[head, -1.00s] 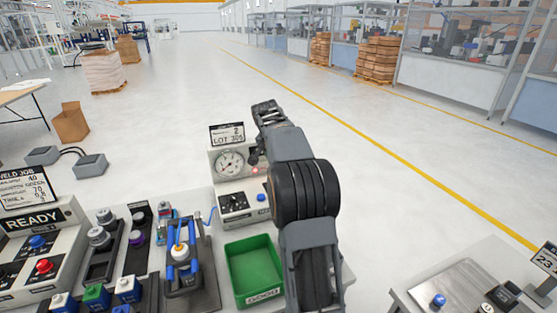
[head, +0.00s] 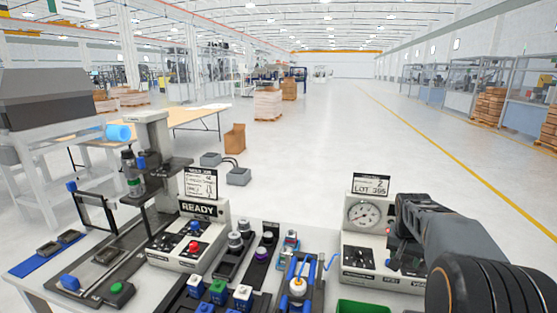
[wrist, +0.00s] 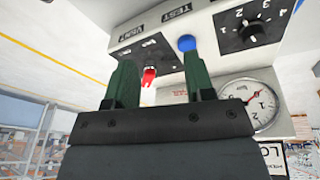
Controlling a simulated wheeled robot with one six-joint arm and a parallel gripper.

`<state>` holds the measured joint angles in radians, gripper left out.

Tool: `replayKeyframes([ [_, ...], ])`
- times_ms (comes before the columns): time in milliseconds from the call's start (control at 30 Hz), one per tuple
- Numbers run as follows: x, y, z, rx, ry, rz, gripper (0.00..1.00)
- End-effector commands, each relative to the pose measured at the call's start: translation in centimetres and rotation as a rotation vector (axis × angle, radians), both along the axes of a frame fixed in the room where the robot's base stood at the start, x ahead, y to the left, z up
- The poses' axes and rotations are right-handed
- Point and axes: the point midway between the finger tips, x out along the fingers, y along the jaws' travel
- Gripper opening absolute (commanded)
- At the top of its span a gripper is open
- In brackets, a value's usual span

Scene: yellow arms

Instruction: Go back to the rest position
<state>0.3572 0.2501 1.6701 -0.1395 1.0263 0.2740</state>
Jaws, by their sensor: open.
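My gripper (wrist: 158,85) shows in the wrist view with its two green fingers apart and nothing between them. Beyond the fingers is the grey-white gauge box (wrist: 215,60), with a blue button, a red part, a black dial and a round gauge. In the head view my arm stands at the lower right, and its end is at the right side of the gauge box (head: 376,250). The fingertips are hidden there. Whether they touch the box cannot be told.
The workbench holds the READY box (head: 190,240), several capped parts, a blue-armed fixture (head: 298,283) and a green bin (head: 362,307), partly cut off. A tall stand (head: 155,165) rises at the left. Open floor (head: 320,150) lies behind the bench.

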Motion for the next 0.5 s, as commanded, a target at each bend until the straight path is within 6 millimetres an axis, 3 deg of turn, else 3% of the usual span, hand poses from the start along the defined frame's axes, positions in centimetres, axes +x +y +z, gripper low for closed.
replayKeyframes([
  [100,-4.1,4.9,-0.4,0.026,0.014,0.151,0.49],
  [300,-11.5,11.9,-1.5,0.055,0.008,0.37,0.49],
  [500,-17.3,16.2,-2.6,0.068,-0.025,0.49,0.49],
])
